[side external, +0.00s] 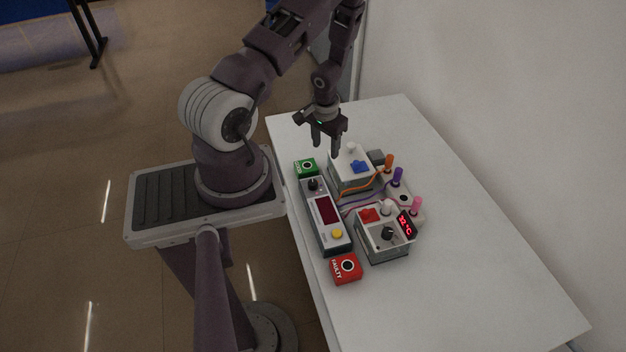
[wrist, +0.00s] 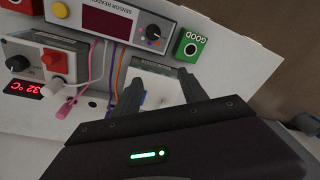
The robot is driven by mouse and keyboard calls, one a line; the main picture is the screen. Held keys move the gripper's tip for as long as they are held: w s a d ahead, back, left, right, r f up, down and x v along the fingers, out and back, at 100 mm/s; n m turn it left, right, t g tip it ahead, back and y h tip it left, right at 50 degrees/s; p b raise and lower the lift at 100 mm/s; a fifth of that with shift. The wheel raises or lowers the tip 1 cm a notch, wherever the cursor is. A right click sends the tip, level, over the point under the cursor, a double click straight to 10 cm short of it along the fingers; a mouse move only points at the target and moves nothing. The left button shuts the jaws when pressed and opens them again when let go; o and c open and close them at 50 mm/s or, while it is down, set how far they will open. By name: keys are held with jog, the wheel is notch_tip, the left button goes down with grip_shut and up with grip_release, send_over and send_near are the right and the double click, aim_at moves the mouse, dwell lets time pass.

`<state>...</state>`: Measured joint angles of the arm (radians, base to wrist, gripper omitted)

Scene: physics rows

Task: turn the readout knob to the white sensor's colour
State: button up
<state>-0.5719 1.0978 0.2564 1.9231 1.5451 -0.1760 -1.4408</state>
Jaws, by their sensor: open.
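The sensor reader (side external: 341,246) is a long grey box with a dark red display. Its black readout knob (side external: 314,185) is at the far end; in the wrist view the knob (wrist: 153,32) has small coloured marks around it, and its pointer setting is too small to read surely.
A green GOOD box (side external: 306,168) and red FAULTY box (side external: 346,268) stand at the reader's ends. The near box has a black knob (side external: 387,233) and 32 °C display (side external: 406,225). Orange (side external: 389,162), purple (side external: 397,175) and pink (side external: 416,205) plugs trail wires. The table's right side is clear.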

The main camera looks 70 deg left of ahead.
jog(key=h, duration=0.1)
send_over(313, 182)
jog(key=shift+g, duration=0.4)
notch_tip(313, 182, down, 5)
jog(key=shift+r, duration=0.1)
notch_tip(313, 182, down, 6)
jog(key=shift+s, duration=0.1)
jog(key=shift+f, duration=0.55)
grip_shut()
